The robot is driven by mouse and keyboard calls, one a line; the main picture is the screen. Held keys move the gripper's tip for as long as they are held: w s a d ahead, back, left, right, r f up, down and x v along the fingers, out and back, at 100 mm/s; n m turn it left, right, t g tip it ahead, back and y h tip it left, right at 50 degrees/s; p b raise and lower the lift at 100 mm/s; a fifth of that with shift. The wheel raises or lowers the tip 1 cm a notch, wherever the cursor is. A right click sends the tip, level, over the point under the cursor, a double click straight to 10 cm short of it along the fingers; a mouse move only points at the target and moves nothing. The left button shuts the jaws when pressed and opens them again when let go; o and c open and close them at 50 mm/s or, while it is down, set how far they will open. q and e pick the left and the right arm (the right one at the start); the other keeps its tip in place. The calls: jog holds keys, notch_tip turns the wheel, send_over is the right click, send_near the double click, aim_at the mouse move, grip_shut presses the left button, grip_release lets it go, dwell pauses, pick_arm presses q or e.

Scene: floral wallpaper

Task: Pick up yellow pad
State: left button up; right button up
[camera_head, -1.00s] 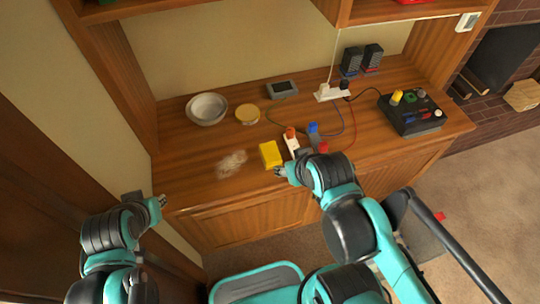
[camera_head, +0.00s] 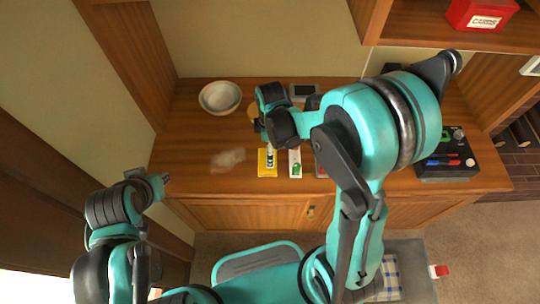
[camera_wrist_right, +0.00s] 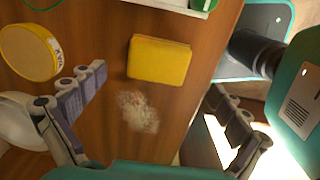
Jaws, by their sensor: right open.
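The yellow pad (camera_head: 266,171) lies flat on the wooden counter near its front edge. In the right wrist view the yellow pad (camera_wrist_right: 160,60) is a rounded block, fully visible between and beyond the spread fingers. My right gripper (camera_wrist_right: 156,95) is open and empty, above the counter and apart from the pad. In the head view my right gripper (camera_head: 268,148) overlaps the pad's far part. My left gripper (camera_head: 160,183) is off at the left, away from the pad, and its jaw state is unclear.
A pale smudge (camera_head: 228,159) lies left of the pad, with a white bowl (camera_head: 220,97) behind. A white item with green (camera_head: 295,164) stands close right of the pad. A round yellow tin (camera_wrist_right: 28,52) shows in the wrist view. A black control box (camera_head: 445,160) sits farther right.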

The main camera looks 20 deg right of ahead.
notch_tip(320, 180, down, 3)
jog(key=shift+a+b, duration=0.15)
jog(key=shift+b, duration=0.45)
jog(key=f+b, duration=0.1)
jog(key=f, duration=0.2)
jog(key=f+b, duration=0.1)
jog(key=f, duration=0.1)
jog(key=shift+w+a+f+b, duration=0.1)
jog(key=shift+w+a+b, duration=0.1)
jog(key=shift+a+b, duration=0.15)
jog(key=shift+c, duration=0.6)
jog(key=c, duration=0.9)
